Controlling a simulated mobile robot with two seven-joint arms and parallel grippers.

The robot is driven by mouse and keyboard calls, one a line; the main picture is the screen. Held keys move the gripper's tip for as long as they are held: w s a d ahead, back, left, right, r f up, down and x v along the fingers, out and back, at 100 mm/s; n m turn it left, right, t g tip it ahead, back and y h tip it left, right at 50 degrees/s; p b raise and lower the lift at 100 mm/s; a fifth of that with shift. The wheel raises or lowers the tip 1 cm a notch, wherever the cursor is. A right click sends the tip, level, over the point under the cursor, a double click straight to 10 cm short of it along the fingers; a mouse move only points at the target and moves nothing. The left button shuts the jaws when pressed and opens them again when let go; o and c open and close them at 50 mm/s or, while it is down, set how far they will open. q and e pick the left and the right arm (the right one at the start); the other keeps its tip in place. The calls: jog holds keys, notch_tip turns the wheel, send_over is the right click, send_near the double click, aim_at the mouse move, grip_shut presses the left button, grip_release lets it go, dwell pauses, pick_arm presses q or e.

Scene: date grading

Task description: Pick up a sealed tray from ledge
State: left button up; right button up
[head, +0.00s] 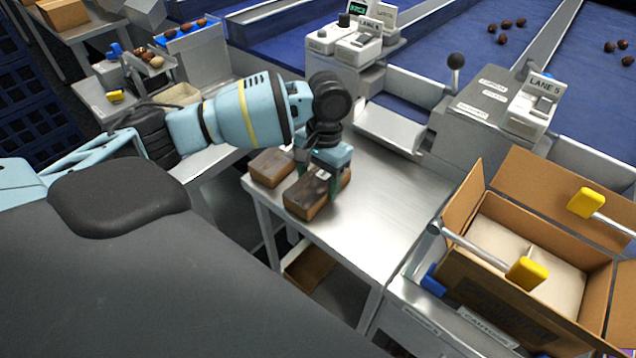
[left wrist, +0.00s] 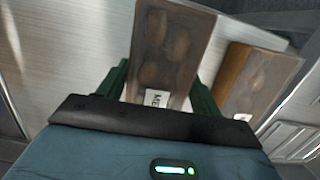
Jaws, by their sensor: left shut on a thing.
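My left gripper (head: 322,182) points down over the metal ledge (head: 375,205) and is shut on a sealed tray (head: 305,198), a brown box with a clear film top. In the left wrist view the held tray (left wrist: 168,50) sits between the two green fingers (left wrist: 158,88), with dark dates under the film and a white label at its near end. Whether its base touches the ledge I cannot tell. A second sealed tray (head: 270,167) lies to its left; it also shows at right in the left wrist view (left wrist: 258,80). My right gripper is not in view.
An open cardboard carton (head: 470,210) with yellow-ended levers (head: 527,272) stands at right. Lane scales (head: 360,42) and a grey lane 5 unit (head: 490,105) stand behind the ledge. The ledge's middle and right are bare. Blue belts (head: 430,40) carry loose dates.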

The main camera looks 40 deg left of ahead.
pick_arm(q)
jog(key=shift+c, duration=0.8)
